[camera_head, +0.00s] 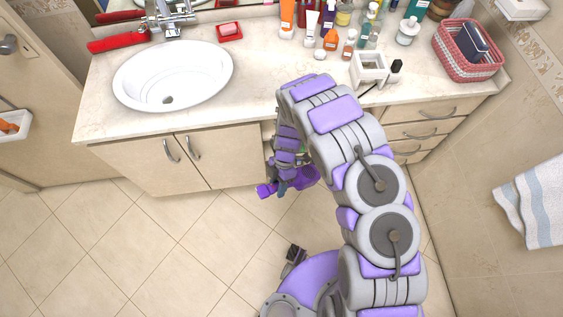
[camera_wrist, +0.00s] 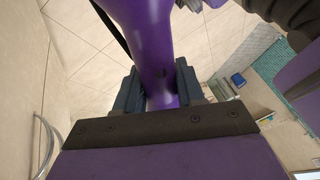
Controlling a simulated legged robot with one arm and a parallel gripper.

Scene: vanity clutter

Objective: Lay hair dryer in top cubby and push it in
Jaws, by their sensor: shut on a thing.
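The purple hair dryer (camera_wrist: 140,35) is held between the two dark fingers of my gripper (camera_wrist: 160,88) in the wrist view. In the head view my gripper (camera_head: 284,184) hangs low in front of the vanity, and part of the hair dryer (camera_head: 267,190) sticks out to its left. The open cubby section (camera_head: 268,142) lies between the cabinet doors and the drawers. Only a sliver of it shows. My arm hides most of it, so I cannot make out the top cubby clearly. The hair dryer appears outside the cubby, in front of the vanity.
The cabinet doors (camera_head: 148,165) are closed, with handles protruding. Drawers (camera_head: 432,122) stand to the right. The counter holds a sink (camera_head: 172,76), several bottles and a woven basket (camera_head: 468,50). A striped towel (camera_head: 535,202) hangs at the right. The tiled floor at left is clear.

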